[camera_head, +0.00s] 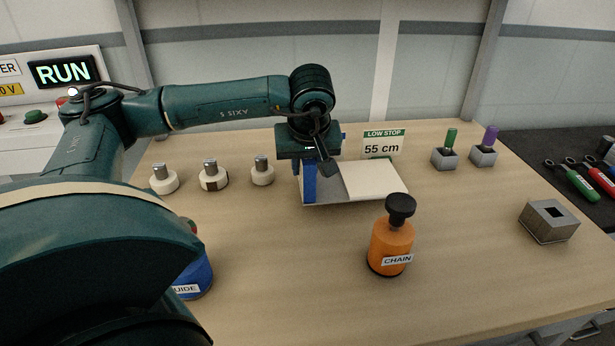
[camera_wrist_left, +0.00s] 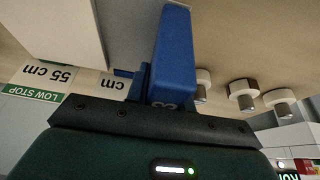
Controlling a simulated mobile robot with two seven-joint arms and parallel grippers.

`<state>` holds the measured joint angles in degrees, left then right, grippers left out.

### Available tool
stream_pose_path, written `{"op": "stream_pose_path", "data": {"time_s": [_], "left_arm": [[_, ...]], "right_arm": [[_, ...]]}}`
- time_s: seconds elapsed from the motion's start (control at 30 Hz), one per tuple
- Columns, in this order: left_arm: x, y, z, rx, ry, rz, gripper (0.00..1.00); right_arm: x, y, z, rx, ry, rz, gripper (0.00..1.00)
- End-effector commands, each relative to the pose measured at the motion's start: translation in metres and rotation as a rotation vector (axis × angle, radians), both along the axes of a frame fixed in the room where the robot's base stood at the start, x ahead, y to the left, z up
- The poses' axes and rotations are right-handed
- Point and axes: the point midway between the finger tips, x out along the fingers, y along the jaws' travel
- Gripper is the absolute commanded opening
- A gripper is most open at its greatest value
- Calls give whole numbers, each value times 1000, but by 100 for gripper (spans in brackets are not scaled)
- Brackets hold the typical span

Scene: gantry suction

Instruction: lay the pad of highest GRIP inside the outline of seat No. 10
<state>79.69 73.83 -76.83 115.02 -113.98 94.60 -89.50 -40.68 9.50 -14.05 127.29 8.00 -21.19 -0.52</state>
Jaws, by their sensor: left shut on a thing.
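My left gripper (camera_head: 309,158) points down over the left part of a low grey-and-white platform (camera_head: 375,181). It is shut on an upright blue piece (camera_head: 308,184), which reaches down to the platform's left side; I cannot tell whether they touch. The left wrist view shows the blue piece (camera_wrist_left: 174,50) with a small marking near the jaws, too unclear to read. Three round cream pieces with metal stems stand in a row to the left: one (camera_head: 164,184), another (camera_head: 214,181), another (camera_head: 262,177). No GRIP value or seat number is readable. My right gripper is not in view.
A "LOW STOP 55 cm" sign (camera_head: 383,143) stands behind the platform. An orange CHAIN bottle (camera_head: 391,245) stands in front. A partly hidden blue labelled container (camera_head: 194,276) is lower left. Grey blocks hold green (camera_head: 445,159) and purple (camera_head: 484,155) pieces; an open metal socket (camera_head: 549,222) is right.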

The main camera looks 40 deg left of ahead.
Motion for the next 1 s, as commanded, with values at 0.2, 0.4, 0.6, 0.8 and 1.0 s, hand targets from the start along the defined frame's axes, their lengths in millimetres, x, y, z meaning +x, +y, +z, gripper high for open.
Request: {"op": "stream_pose_path", "data": {"time_s": [0.2,0.4,0.6,0.8,1.0], "left_arm": [[0,0,-28,1,1,-1,0],[0,0,-27,0,-1,-1,0],[0,0,-31,0,1,-2,28],[0,0,-31,0,1,-2,45],[0,0,-30,0,1,-2,45]], "right_arm": [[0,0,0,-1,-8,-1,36],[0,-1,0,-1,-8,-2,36],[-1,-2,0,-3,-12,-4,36],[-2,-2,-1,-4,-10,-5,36],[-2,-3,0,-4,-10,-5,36]]}}
